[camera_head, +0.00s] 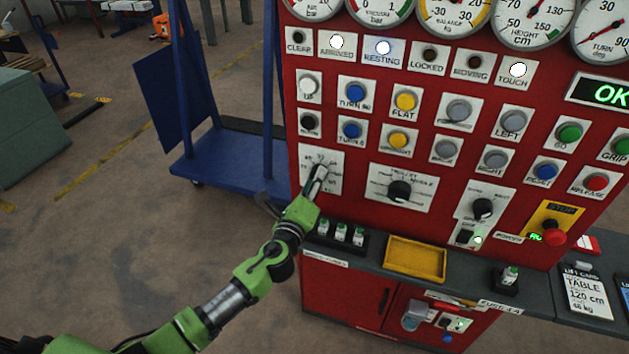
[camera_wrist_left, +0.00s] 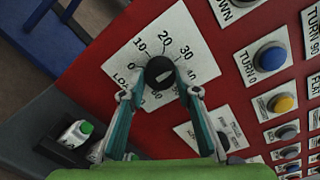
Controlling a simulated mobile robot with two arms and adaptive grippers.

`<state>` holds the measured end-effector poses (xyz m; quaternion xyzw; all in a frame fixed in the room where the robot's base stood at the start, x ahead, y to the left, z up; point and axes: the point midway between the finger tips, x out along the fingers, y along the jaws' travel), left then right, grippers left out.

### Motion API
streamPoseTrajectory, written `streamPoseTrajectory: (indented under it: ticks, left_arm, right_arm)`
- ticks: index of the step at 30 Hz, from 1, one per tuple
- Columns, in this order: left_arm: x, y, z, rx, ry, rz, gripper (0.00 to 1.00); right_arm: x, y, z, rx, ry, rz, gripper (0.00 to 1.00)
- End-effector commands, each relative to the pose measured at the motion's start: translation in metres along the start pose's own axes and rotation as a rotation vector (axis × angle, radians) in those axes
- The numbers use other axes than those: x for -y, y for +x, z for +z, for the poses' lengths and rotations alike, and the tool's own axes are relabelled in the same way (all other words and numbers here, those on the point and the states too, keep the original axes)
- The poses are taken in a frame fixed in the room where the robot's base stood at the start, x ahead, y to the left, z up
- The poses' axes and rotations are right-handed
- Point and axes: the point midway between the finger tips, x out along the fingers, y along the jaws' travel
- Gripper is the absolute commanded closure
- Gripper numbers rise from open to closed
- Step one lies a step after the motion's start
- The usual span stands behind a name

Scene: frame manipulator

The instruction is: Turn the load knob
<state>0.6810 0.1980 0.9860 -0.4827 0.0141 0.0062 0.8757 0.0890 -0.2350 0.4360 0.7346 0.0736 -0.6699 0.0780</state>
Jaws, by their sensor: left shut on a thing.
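The load knob (camera_wrist_left: 159,70) is a round black knob with a white line, on a white dial plate (camera_wrist_left: 140,35) marked 0, 10, 20, 30, 40 and LOAD. My left gripper (camera_wrist_left: 161,88) has one finger on each side of the knob and is shut on it. In the head view my left gripper (camera_head: 318,176) reaches the same dial plate (camera_head: 332,160) at the left of the red panel, and it mostly hides the knob. The exact value under the knob's line is hard to read. My right gripper is not in view.
The red panel (camera_head: 345,212) carries several push buttons, gauges and lamps. A larger selector knob (camera_head: 399,190) sits right of the load dial. Below is a grey ledge with small green-topped fuses (camera_head: 340,233) and a yellow tray (camera_head: 415,259). A blue cart (camera_head: 228,162) stands left.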

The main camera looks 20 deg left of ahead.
Motion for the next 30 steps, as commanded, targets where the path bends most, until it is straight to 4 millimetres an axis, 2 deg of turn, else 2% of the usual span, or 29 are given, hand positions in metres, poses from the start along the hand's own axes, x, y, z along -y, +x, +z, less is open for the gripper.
streamPoseTrajectory:
  ticks: [7, 8, 9, 10, 22, 26, 30]
  left_arm:
    - [-0.001, 0.0, -0.001, -0.002, -0.001, 0.001, 0.92]
    - [-0.001, 0.0, -0.001, -0.002, -0.001, 0.001, 0.65]
    - [-0.001, 0.0, -0.001, -0.002, -0.001, 0.001, 0.55]
    - [-0.001, 0.0, -0.001, -0.002, -0.001, 0.001, 0.53]
    - [-0.001, -0.005, -0.001, -0.001, -0.002, 0.001, 0.53]
    - [-0.002, -0.02, -0.002, -0.003, -0.001, 0.002, 0.53]
    - [-0.002, -0.049, -0.001, -0.003, -0.002, 0.003, 0.53]
  right_arm:
    - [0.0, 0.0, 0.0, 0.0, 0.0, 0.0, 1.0]
    - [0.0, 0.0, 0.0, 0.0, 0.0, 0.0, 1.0]
    - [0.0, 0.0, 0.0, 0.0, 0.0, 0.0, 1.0]
    - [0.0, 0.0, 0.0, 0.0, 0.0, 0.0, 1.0]
    - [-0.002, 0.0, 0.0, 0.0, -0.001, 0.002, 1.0]
    - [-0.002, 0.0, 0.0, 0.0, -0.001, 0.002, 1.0]
    - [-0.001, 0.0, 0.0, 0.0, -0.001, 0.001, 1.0]
